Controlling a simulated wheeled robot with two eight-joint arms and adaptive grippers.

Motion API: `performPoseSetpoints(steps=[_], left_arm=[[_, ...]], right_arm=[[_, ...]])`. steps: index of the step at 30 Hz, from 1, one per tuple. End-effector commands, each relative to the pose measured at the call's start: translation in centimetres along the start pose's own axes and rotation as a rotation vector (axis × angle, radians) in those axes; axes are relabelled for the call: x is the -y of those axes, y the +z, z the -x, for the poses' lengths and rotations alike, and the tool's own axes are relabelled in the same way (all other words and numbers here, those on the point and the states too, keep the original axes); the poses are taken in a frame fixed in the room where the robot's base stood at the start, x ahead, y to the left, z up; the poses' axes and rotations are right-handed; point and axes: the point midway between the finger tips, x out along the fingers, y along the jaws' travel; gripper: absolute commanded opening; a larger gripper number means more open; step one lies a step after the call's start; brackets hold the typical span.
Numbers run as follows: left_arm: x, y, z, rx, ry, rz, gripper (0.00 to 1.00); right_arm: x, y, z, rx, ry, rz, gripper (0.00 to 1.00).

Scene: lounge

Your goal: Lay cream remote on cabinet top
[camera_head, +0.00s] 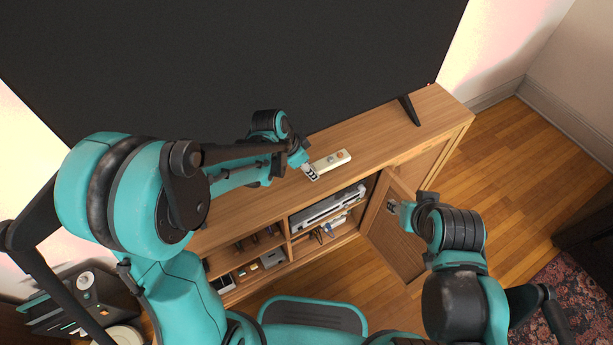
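The cream remote (332,159) is a small pale bar on the wooden cabinet top (375,133), in front of the television. My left gripper (311,172) is at the remote's left end, close above the cabinet top. I cannot tell whether its fingers touch or hold the remote, or whether the remote rests fully on the wood. My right gripper (393,207) is at the inner side of the open cabinet door (392,235); its fingers are too small to read.
A large dark television (240,60) stands on the cabinet, its foot (408,110) right of the remote. Open shelves below hold a white console (328,206) and small items. A speaker-like black box (85,300) is at lower left.

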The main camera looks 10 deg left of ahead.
Motion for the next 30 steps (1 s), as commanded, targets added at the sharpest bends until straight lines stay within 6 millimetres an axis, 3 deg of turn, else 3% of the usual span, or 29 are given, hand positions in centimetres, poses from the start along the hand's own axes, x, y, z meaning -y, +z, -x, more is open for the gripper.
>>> performPoseSetpoints(steps=[5, 12, 23, 24, 26, 30], left_arm=[[0.7, 0.6, -0.8, 0.0, 0.0, 0.0, 0.05], [0.6, 1.9, -4.0, 0.0, 0.0, 0.0, 0.05], [0.6, 2.0, -4.2, 0.0, 0.0, -0.001, 0.05], [0.6, 2.0, -4.3, 0.0, 0.0, -0.001, 0.38], [0.6, 2.0, -4.2, 0.0, 0.0, -0.001, 0.54], [0.6, 2.0, -4.2, 0.0, 0.0, -0.001, 0.56]], right_arm=[[0.0, 0.3, -0.4, 0.0, 0.0, 0.0, 0.4], [0.0, 1.4, -1.9, 0.0, 0.0, 0.0, 0.4], [0.0, 1.4, -2.0, 0.0, 0.0, 0.0, 0.4], [0.0, 1.5, -2.1, 0.0, 0.0, 0.0, 0.4], [0.0, 1.4, -2.0, 0.0, 0.0, 0.0, 0.4], [0.0, 1.4, -2.0, 0.0, 0.0, 0.0, 0.4]])
